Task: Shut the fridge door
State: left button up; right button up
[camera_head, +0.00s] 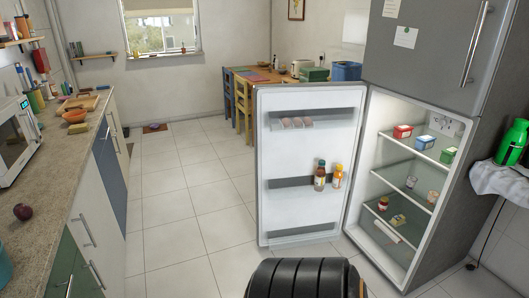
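The fridge (425,55) stands at the right, a grey unit with a closed upper door. Its lower fridge door (283,150) stands wide open, swung out to the left with its white inner side facing me. The door's shelves hold eggs and two bottles (320,176). The lit compartment (372,185) shows small boxes and jars on its shelves. A black ribbed part at the bottom middle, near the door's lower edge, seems to be mine. Neither gripper's fingers show.
A counter (60,150) with a microwave (14,140) runs along the left. A table with chairs (243,105) stands behind the door. Tiled floor (190,230) is clear between counter and door. A green bottle (512,143) stands at the right.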

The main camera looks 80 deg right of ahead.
aim_at(289, 209)
jog(key=i+l+z, duration=0.35)
jog(key=l, duration=0.25)
jog(key=i+l+z, duration=0.35)
jog(key=l, duration=0.25)
jog(key=i+l+z, duration=0.35)
jog(key=l, duration=0.15)
jog(key=i+l+z, duration=0.25)
jog(key=i+z, duration=0.25)
jog(key=i, duration=0.3)
jog(key=i+j+z, duration=0.1)
jog(key=i+z, duration=0.35)
jog(key=i, duration=0.3)
jog(key=i+z, duration=0.25)
jog(key=z, duration=0.2)
jog(key=i+j+z, duration=0.2)
jog(key=z, duration=0.2)
jog(key=i+j+z, duration=0.2)
jog(key=z, duration=0.25)
jog(key=i+j+z, duration=0.2)
jog(key=z, duration=0.2)
jog(key=i+j+z, duration=0.1)
jog(key=j+z, duration=0.35)
jog(key=i+j+z, duration=0.15)
jog(key=z, duration=0.25)
jog(key=j+z, duration=0.4)
jog(key=i+j+z, duration=0.1)
jog(key=j+z, duration=0.7)
jog(key=k+l+z, duration=0.15)
jog(key=k+l, duration=0.1)
jog(key=k, duration=0.05)
